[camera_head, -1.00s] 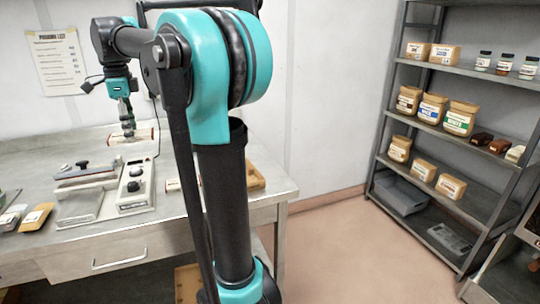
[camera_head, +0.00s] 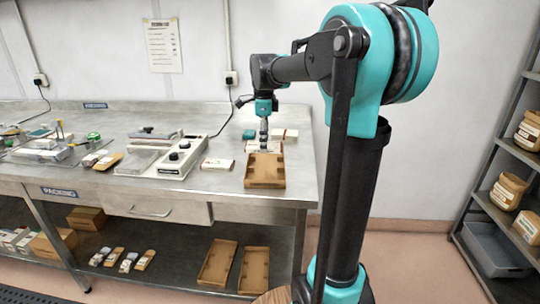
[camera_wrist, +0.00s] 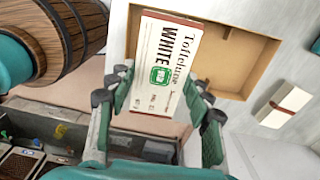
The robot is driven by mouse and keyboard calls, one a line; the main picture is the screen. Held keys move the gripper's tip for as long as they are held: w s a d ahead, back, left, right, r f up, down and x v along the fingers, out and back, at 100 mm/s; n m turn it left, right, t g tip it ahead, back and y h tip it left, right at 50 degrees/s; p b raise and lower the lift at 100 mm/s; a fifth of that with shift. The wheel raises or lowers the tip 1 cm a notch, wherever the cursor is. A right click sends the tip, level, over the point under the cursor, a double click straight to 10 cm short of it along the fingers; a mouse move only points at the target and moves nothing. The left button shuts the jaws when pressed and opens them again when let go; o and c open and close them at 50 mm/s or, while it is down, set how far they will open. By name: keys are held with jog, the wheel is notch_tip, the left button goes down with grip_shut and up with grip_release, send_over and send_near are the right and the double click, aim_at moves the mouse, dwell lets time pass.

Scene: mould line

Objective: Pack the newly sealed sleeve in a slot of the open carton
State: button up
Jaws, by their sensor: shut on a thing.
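My gripper (camera_head: 264,147) is shut on a white sleeve with a dark red end, lettered "Toffelune WHITE" with a green patch. The wrist view shows this sleeve (camera_wrist: 165,65) upright between the two fingers (camera_wrist: 157,113). The open cardboard carton (camera_head: 265,183) lies near the right end of the bench. My gripper appears over the carton's back part in the head view. In the wrist view the carton (camera_wrist: 215,85) lies behind the sleeve and looks empty where visible. I cannot tell the gap between sleeve and carton, and no slot dividers are clear.
A white sleeve (camera_head: 217,164) lies left of the carton, beside the sealer (camera_head: 178,156). A white pack (camera_head: 285,135) and a teal pack (camera_head: 249,134) lie behind. Spare cartons (camera_head: 217,262) are on the undershelf. A wooden barrel (camera_wrist: 60,40) shows in the wrist view.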

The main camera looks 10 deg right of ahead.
jog(key=shift+s+d+f, duration=0.1)
jog(key=shift+s+f, duration=0.1)
jog(key=shift+f, duration=2.6)
jog(key=shift+s+d+f, duration=0.1)
jog(key=shift+s+f, duration=0.05)
jog(key=shift+f, duration=2.6)
jog(key=shift+f, duration=0.25)
jog(key=o, duration=1.2)
